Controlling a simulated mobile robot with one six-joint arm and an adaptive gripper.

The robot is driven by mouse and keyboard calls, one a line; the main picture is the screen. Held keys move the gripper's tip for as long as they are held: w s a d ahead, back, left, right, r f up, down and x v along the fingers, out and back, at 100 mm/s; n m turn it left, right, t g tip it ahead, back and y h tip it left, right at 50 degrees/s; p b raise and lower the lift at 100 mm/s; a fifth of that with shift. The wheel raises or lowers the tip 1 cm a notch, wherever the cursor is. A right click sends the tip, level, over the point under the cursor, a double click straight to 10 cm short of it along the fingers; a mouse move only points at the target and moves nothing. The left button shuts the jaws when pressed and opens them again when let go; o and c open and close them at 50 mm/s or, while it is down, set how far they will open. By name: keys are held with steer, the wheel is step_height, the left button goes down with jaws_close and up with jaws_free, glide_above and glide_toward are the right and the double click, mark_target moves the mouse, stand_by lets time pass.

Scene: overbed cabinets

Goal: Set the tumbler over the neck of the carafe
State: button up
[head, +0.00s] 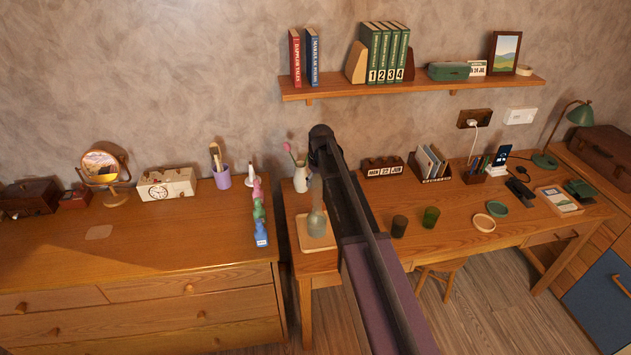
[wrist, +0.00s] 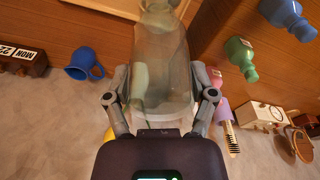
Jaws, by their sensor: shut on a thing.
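The clear glass tumbler (wrist: 160,85) is between the fingers of my gripper (wrist: 160,76), which is shut on it. In the head view the tumbler (head: 316,187) shows faintly, directly above the carafe. The clear, rounded carafe (head: 316,224) stands upright on a pale wooden tray (head: 305,244) at the left end of the desk. Through the glass I cannot tell whether the tumbler's rim is around the carafe's neck or just above it. My arm hides much of the gripper in the head view.
A white vase (head: 302,181) with a pink flower stands behind the carafe. Several coloured bottle-like pieces (head: 259,212) line the dresser's right edge. A blue mug (wrist: 84,63) shows in the wrist view. A shelf (head: 420,87) is above.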

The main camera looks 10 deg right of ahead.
mark_target(317, 201)
steer(key=shift+f+b, duration=1.35)
steer(key=shift+f, duration=0.2)
steer(key=shift+f, duration=0.15)
stand_by(0.4)
steer(key=shift+f+b, duration=2.95)
steer(key=shift+b, duration=0.15)
steer(key=shift+f+b, duration=0.4)
steer(key=o, duration=1.2)
steer(key=shift+r, duration=0.2)
